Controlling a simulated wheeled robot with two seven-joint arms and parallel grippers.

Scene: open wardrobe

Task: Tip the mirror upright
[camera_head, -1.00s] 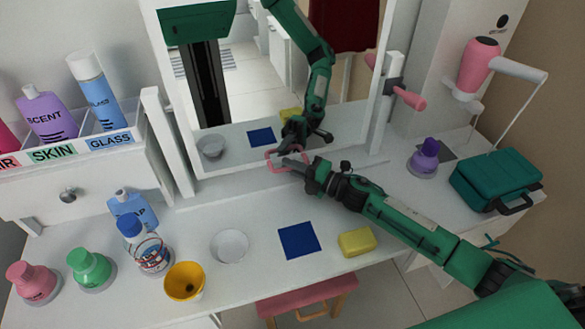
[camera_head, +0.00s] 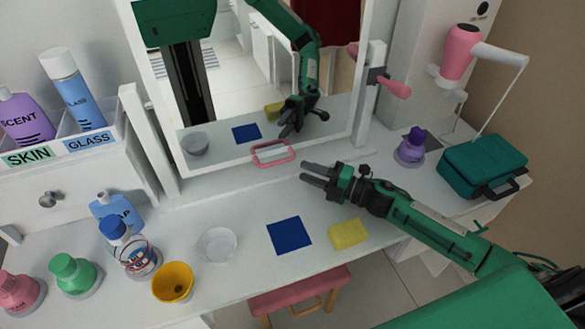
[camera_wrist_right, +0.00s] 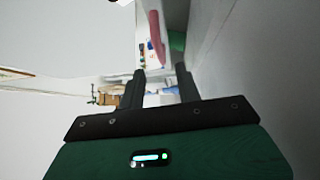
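The mirror (camera_head: 215,105) is a large pane in a white frame between white posts, over the back of the white counter. A pink handle (camera_head: 273,153) is on its lower edge. I cannot tell how far the mirror leans. My right gripper (camera_head: 308,173) is to the right of and nearer than the handle, apart from it. Its two fingers are spread with nothing between them, as the right wrist view also shows (camera_wrist_right: 160,92). The mirror reflects my green arm. My left gripper is not in view.
A yellow sponge (camera_head: 348,234), a blue square (camera_head: 289,235), a white dish (camera_head: 217,245) and a yellow cup (camera_head: 173,282) are on the counter. A purple bottle (camera_head: 411,147) and a teal case (camera_head: 483,166) stand right. A pink knob (camera_head: 392,86) is beside the right post.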

